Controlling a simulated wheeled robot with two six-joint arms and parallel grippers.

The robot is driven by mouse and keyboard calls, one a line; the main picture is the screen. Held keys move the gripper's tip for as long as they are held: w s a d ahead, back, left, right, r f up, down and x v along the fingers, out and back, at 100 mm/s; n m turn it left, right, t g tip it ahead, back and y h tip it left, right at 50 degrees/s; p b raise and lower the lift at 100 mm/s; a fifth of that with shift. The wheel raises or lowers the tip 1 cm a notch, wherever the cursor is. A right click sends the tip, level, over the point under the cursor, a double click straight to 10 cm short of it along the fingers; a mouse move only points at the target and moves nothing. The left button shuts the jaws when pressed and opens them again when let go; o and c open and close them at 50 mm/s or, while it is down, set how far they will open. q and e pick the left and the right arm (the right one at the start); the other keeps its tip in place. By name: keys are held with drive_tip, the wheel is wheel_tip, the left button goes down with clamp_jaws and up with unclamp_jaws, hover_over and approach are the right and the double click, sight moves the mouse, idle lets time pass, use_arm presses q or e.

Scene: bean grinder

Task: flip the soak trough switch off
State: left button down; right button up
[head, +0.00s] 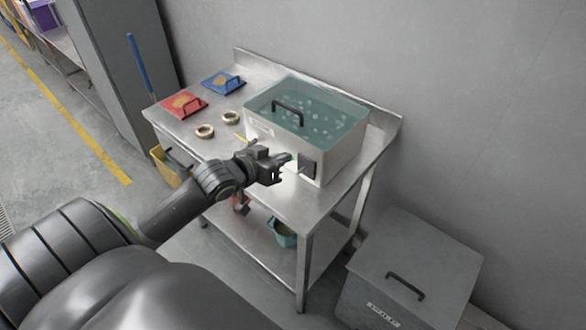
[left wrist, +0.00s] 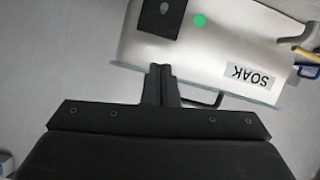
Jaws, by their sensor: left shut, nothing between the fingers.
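The soak trough (head: 335,155) is a pale box with teal, bubbly water on top and a black handle. It stands on the right part of the steel table. Its dark switch plate (head: 308,167) is at the right end of the front face, with a green light (head: 292,157) beside it. In the left wrist view the switch plate (left wrist: 158,17), green light (left wrist: 200,21) and SOAK label (left wrist: 250,76) appear upside down. My left gripper (head: 284,160) is shut and empty, in front of the trough near the light and switch. Its fingertips (left wrist: 161,68) look apart from the plate. My right gripper is out of view.
Red (head: 184,104) and blue (head: 222,83) handled plates and two rings (head: 205,131) lie on the table's left side. A teal bucket (head: 283,233) stands on the lower shelf. A grey lidded bin (head: 413,265) stands on the floor at right. A wall is behind the table.

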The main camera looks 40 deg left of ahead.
sight(301, 170)
use_arm(q)
drive_tip(key=x, duration=0.3)
drive_tip(key=shift+w+d, duration=0.1)
drive_tip(key=shift+w, duration=0.15)
drive_tip(key=f, duration=0.3)
drive_tip(key=shift+d+f, duration=0.2)
drive_tip(key=shift+d, duration=0.1)
drive_tip(key=shift+s+d+f, duration=0.1)
drive_tip(key=shift+f, duration=0.4)
drive_tip(key=shift+s+f+t+b, duration=0.1)
drive_tip(key=shift+f+t+b, duration=0.1)
drive_tip(key=shift+t+b, duration=0.25)
